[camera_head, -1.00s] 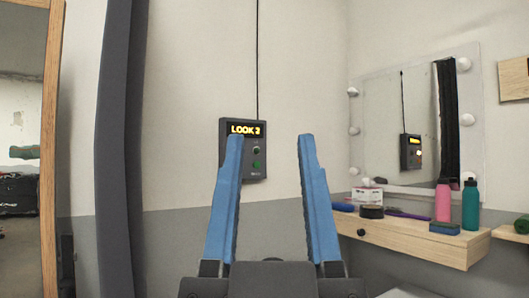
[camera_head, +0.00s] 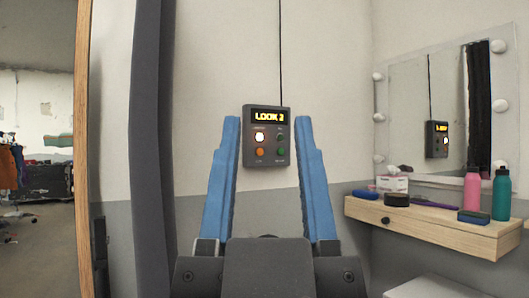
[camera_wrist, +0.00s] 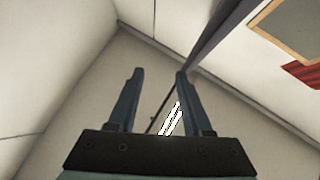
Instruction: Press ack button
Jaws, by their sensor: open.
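A dark grey cue box (camera_head: 266,135) hangs on the wall at the end of a black cable. Its display (camera_head: 269,116) reads "LOOK" and a figure, in yellow. Below are a lit white button (camera_head: 260,138), an orange one (camera_head: 261,152) and two green ones (camera_head: 280,152) at the right; their labels are too small to read. My gripper (camera_head: 268,120) is open and empty, its blue fingers on either side of the box in the head view. The gap to the wall cannot be told. The wrist view shows my open fingers (camera_wrist: 155,75) against walls and ceiling, without the box.
A wooden shelf (camera_head: 430,225) at the right holds a pink bottle (camera_head: 473,188), a teal bottle (camera_head: 501,195) and small items. A mirror (camera_head: 405,130) above it reflects the box. A dark curtain or post (camera_head: 152,150) stands at the left.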

